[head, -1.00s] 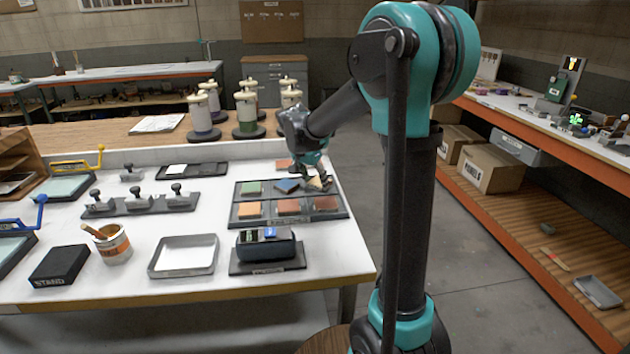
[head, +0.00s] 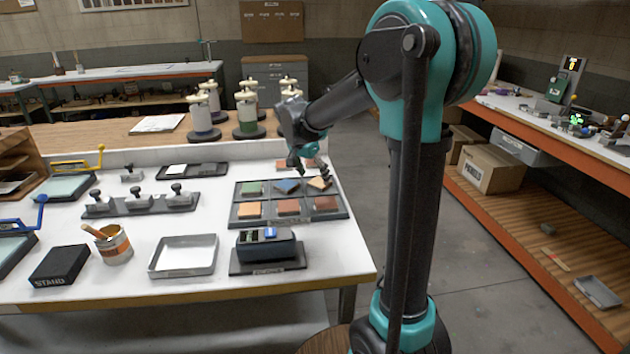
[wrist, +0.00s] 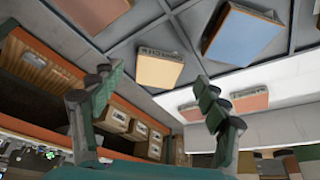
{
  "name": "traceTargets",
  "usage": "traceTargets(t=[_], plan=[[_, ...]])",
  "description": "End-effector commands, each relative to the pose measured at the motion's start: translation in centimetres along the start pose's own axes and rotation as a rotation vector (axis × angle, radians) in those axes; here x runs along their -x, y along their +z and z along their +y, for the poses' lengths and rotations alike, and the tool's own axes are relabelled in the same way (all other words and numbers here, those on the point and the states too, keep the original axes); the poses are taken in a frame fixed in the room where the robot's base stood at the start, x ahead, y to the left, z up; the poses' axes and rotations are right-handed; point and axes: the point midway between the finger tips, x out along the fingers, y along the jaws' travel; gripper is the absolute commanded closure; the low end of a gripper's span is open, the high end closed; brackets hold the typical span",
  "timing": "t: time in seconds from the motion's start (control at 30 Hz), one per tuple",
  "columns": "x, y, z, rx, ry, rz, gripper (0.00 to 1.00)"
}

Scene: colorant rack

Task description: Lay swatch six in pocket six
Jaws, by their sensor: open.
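The dark swatch tray (head: 237,214) has two rows of pockets. A tan swatch (head: 319,183) lies in the back right pocket, turned slightly askew; I cannot tell whether it is fully seated. It also shows in the wrist view (wrist: 160,68). A blue swatch (head: 287,186) lies askew in the back middle pocket, and a green swatch (head: 252,188) in the back left. Orange, red and brown swatches fill the front row. No swatch number is readable. My gripper (head: 308,164) is open and empty, just above the tan swatch, apart from it.
A pinkish swatch (head: 283,163) lies on the table behind the tray. A dark device (head: 266,246) stands in front of the tray, with a grey empty tray (head: 184,256) to its left. Lidded canisters (head: 245,115) stand behind. The table's right edge is close to the tray.

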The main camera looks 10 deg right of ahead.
Motion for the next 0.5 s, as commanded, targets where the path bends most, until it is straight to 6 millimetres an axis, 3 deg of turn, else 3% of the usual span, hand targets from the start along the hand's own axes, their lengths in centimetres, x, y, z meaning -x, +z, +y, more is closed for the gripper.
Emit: traceTargets(t=[0.3, 0.5], plan=[[6.5, 0.0, 0.0, 0.002, 0.000, -0.001, 0.25], [8.7, 0.0, 0.0, 0.000, 0.000, -0.001, 0.25]])
